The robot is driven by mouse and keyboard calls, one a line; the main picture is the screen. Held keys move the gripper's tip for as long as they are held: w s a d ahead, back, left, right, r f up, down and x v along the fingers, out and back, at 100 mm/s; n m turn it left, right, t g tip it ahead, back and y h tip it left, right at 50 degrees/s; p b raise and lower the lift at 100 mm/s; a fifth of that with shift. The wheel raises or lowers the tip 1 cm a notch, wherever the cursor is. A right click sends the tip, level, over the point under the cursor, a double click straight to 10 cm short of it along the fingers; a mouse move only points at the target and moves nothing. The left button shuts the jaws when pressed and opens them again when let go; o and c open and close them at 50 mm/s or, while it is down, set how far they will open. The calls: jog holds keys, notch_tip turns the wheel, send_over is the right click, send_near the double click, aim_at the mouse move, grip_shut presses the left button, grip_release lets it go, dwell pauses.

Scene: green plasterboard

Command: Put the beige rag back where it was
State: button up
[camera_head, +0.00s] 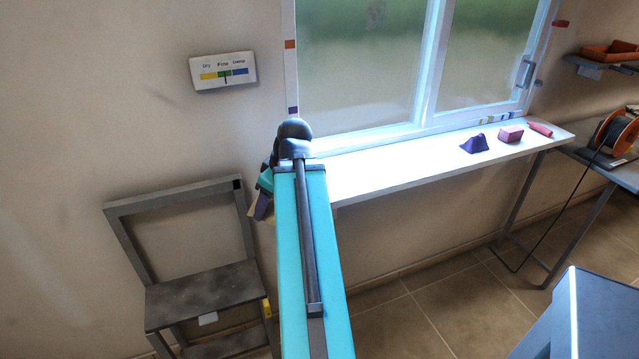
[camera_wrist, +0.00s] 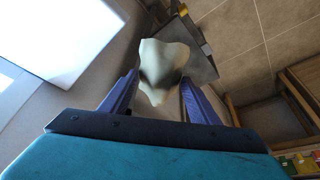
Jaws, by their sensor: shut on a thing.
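The beige rag (camera_wrist: 162,66) hangs crumpled between the fingertips of my gripper (camera_wrist: 160,80) in the wrist view. The purple fingers are shut on it, one on each side. In the head view my gripper (camera_head: 262,197) is mostly hidden behind my turquoise arm, near the left end of the white windowsill shelf (camera_head: 400,160). Only a small beige edge shows by the fingers there, and I cannot tell if it is the rag or the shelf end.
A grey step-like frame (camera_head: 200,290) stands left, below the gripper. On the shelf's right part lie a purple lump (camera_head: 475,143), a red block (camera_head: 511,134) and a red tool (camera_head: 540,128). The shelf's middle is clear. An orange reel (camera_head: 612,132) stands far right.

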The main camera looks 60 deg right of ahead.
jog(key=s+d+r+p, duration=0.1)
jog(key=s+d+r, duration=0.1)
jog(key=s+d, duration=0.3)
jog(key=s+d+r+p, duration=0.1)
jog(key=s+d, duration=0.4)
jog(key=s, duration=0.7)
jog(key=shift+r+n, duration=0.4)
jog(key=shift+r, duration=0.15)
jog(key=w+d+p, duration=0.1)
jog(key=w+d, duration=0.2)
jog(key=w, duration=0.1)
jog(key=w+d+f+p, duration=0.1)
jog(key=w+d+p, duration=0.1)
jog(key=w+d, duration=0.1)
jog(key=w+d+p, duration=0.1)
jog(key=w+d, duration=0.2)
jog(key=w, duration=0.2)
jog(key=shift+w+d+f+p, duration=0.2)
jog(key=shift+w+d+p, duration=0.05)
jog(key=shift+w+p, duration=0.05)
jog(key=shift+w, duration=0.15)
jog(key=shift+f, duration=0.15)
jog(key=shift+f+p, duration=0.9)
jog(key=shift+f, duration=0.8)
jog(key=shift+f, duration=0.15)
jog(key=o, duration=1)
